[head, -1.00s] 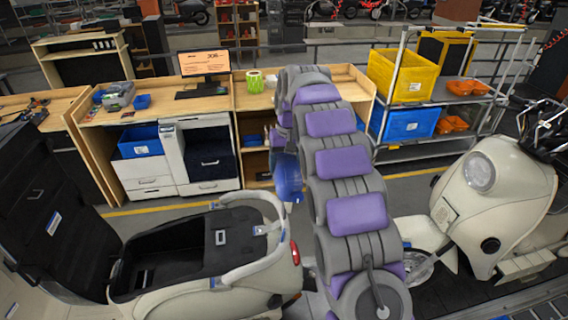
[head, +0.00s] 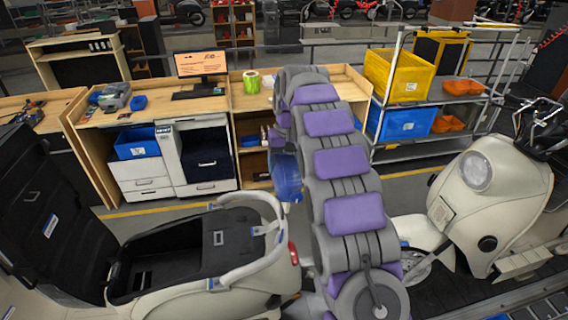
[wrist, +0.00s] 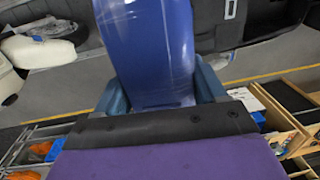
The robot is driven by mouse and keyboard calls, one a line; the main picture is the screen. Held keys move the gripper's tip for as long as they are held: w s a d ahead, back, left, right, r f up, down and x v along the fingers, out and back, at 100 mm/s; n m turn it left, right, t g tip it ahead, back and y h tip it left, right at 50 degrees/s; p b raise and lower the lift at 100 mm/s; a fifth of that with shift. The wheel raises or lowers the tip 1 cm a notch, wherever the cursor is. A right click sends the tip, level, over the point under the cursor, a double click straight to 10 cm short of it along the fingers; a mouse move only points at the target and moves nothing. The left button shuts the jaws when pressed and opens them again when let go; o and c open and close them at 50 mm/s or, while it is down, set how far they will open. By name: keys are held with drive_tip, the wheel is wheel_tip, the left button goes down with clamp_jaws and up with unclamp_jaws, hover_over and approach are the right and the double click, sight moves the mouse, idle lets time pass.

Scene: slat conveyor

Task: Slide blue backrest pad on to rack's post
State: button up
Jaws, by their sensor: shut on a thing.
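The blue backrest pad (head: 286,178) hangs upright beside the far end of my purple-and-grey arm in the head view. In the wrist view the pad (wrist: 150,45) fills the top middle, between the two teal fingers. My gripper (wrist: 160,97) is shut on it; the arm hides most of the gripper in the head view. The rack (head: 278,215), a pale tubular rail, curves around the rear of the cream scooter (head: 215,285), below and slightly left of the pad. A small pale piece (head: 266,229) stands inside the rail; I cannot tell whether it is the post.
A second cream scooter (head: 490,195) stands to the right. Behind are a wooden workbench (head: 215,103) with drawers and a metal shelf cart (head: 430,150) with yellow and blue bins. The black seat (head: 50,215) stands raised at left.

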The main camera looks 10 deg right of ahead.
drive_tip(key=shift+a+f, duration=0.1)
drive_tip(key=shift+f, duration=0.2)
drive_tip(key=shift+f+b, duration=0.3)
drive_tip(key=shift+f, duration=0.05)
drive_tip(key=shift+a+f+b, duration=0.15)
drive_tip(key=shift+f+b, duration=0.4)
drive_tip(key=shift+f, duration=0.7)
drive_tip(key=shift+a+f+b, duration=0.1)
drive_tip(key=shift+f+b, duration=0.4)
drive_tip(key=shift+f, duration=0.75)
drive_tip(key=shift+f, duration=0.35)
drive_tip(key=shift+a+f+b, duration=0.1)
drive_tip(key=shift+f+b, duration=0.4)
drive_tip(key=shift+f, duration=0.4)
drive_tip(key=o, duration=1.4)
drive_tip(key=shift+c, duration=0.2)
